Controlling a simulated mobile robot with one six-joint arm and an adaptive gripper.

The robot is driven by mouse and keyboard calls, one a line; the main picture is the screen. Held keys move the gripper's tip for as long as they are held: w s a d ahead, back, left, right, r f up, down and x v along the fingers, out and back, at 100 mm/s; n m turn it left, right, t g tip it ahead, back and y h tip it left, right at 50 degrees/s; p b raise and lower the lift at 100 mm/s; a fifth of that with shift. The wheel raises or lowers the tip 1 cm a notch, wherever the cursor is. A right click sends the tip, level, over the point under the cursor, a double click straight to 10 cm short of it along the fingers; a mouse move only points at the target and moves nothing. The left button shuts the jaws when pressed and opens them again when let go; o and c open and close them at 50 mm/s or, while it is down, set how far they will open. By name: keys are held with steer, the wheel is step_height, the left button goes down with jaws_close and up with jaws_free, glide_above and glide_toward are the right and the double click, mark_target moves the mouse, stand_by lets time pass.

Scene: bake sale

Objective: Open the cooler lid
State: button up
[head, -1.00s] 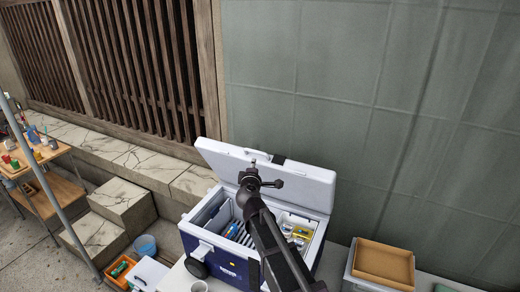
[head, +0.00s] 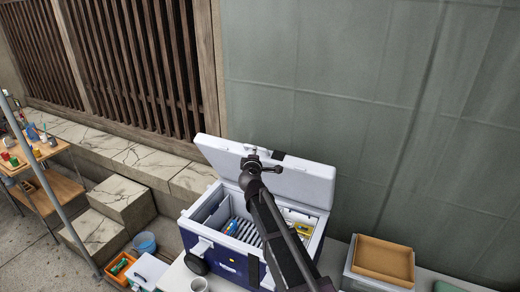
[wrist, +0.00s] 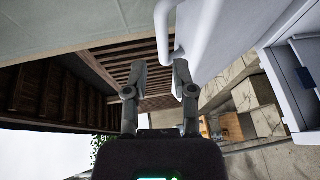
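The cooler (head: 228,268) has a dark blue body and a white rim and stands on a light surface in the head view. Its white lid (head: 222,154) is hinged up and stands steeply open, showing the inside. My gripper (head: 252,152) is at the inner face of the lid, near its middle. In the wrist view my gripper (wrist: 160,68) has its two fingers apart with nothing between them. The white lid (wrist: 215,40) is close beside the right finger; I cannot tell whether they touch. My arm hides part of the cooler's inside.
Colourful items and a dark rack (head: 242,231) are inside the cooler. A green wall (head: 400,90) is close behind the lid. Stone steps (head: 122,200) lie at left.

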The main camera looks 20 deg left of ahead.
steer(key=x, duration=0.7)
steer(key=shift+w+b, duration=0.15)
steer(key=shift+b, duration=0.2)
steer(key=shift+w+f, duration=0.1)
jaws_close()
